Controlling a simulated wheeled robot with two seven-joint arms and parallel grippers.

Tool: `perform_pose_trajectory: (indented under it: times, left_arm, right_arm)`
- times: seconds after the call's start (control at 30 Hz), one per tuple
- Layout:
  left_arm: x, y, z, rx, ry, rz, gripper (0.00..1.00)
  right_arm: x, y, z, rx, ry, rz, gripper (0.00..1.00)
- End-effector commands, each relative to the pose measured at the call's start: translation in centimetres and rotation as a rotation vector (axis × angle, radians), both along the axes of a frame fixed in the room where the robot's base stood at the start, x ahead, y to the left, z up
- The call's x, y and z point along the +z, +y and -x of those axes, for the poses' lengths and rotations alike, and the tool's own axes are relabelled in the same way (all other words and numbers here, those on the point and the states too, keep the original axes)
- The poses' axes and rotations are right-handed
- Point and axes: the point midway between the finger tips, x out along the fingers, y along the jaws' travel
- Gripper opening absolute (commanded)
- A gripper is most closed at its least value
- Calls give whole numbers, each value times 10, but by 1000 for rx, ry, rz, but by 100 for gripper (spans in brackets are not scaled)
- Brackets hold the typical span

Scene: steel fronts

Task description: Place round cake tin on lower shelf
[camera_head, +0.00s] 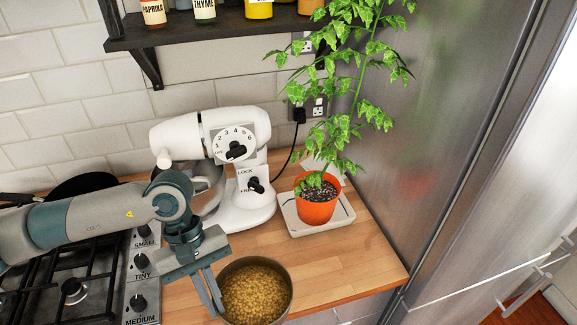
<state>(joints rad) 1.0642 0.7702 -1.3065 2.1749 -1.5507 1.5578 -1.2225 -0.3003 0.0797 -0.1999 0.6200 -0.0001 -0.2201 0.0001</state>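The round cake tin (288,304) is a dark, round-walled tin with a golden-brown grainy inside. It is at the bottom centre, by the front part of the wooden counter; I cannot tell whether it rests there or is lifted. My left gripper (213,293) points down at the tin's left rim, its two fingers close together. Whether they are closed on the rim is unclear. A dark shelf (200,36) is on the wall at the top, with jars on it; no other shelf shows. My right gripper is not in view.
A white stand mixer (245,200) stands behind the tin. A potted plant (318,210) on a pale tray rises in front of the shelf's right end. A gas hob (70,290) is left, a steel fridge (440,130) right. Bare counter (350,260) lies right of the tin.

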Motion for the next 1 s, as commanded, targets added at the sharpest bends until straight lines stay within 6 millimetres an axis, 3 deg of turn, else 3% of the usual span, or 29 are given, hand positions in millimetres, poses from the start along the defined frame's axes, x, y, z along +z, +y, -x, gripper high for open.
perform_pose_trajectory:
  times: [0.03, 0.4, 0.63, 1.0]
  left_arm:
    - [-7, 6, -9, -56, -7, -2, 0]
    - [-5, 43, -50, -434, -5, -2, 0]
    - [1, 54, -62, -543, -3, 1, 0]
    - [4, 56, -64, -564, -2, 2, 0]
  right_arm:
    - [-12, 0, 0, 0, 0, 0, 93]
    - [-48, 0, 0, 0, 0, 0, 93]
    - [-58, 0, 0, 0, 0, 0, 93]
    - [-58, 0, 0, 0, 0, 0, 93]
